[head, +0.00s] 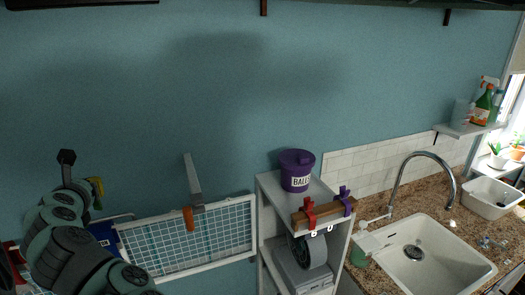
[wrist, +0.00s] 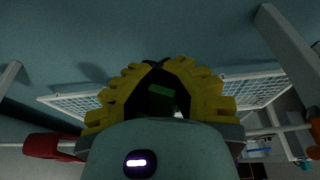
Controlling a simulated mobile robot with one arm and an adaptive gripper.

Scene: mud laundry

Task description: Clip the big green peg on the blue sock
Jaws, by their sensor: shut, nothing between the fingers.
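My gripper (head: 95,187) shows at the left of the head view, with its yellow finger pads partly hidden by my arm. In the wrist view, my gripper (wrist: 155,64) has its fingertips together and holds nothing. A small dark green piece (wrist: 162,89) shows through the gap behind the fingertips; I cannot tell whether it is the big green peg. A dark blue item (head: 103,236), perhaps the blue sock, shows just below my gripper at the left end of the mesh rack. My arm hides part of it.
A white mesh drying rack (head: 165,266) hangs along the wall, with a grey bracket (head: 192,180) at it. A sink (head: 435,262) is at right.

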